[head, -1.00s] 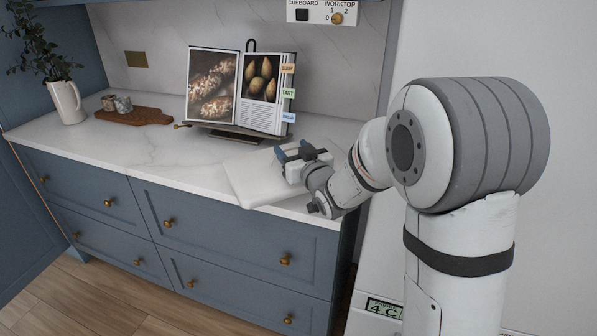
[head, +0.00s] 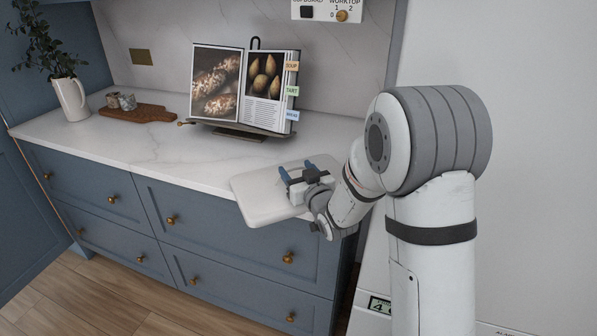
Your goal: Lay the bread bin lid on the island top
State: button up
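The bread bin lid (head: 262,197) is a pale, flat panel with rounded corners. It hangs over the front edge of the worktop, roughly level. My gripper (head: 297,170), with blue fingertips, is above the right part of the lid and moves with it, so it appears shut on it. The grip point itself is hidden by the gripper body. I cannot tell whether the lid touches the worktop edge. No bread bin and no separate island top can be made out.
A cookbook on a stand (head: 243,95) is open on the marble worktop (head: 170,160). A wooden board (head: 138,113) with small jars and a white jug (head: 72,98) stand at the left. Blue drawers (head: 215,225) are below. The worktop's left front is clear.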

jog(key=o, duration=0.4)
jog(key=shift+r, duration=0.15)
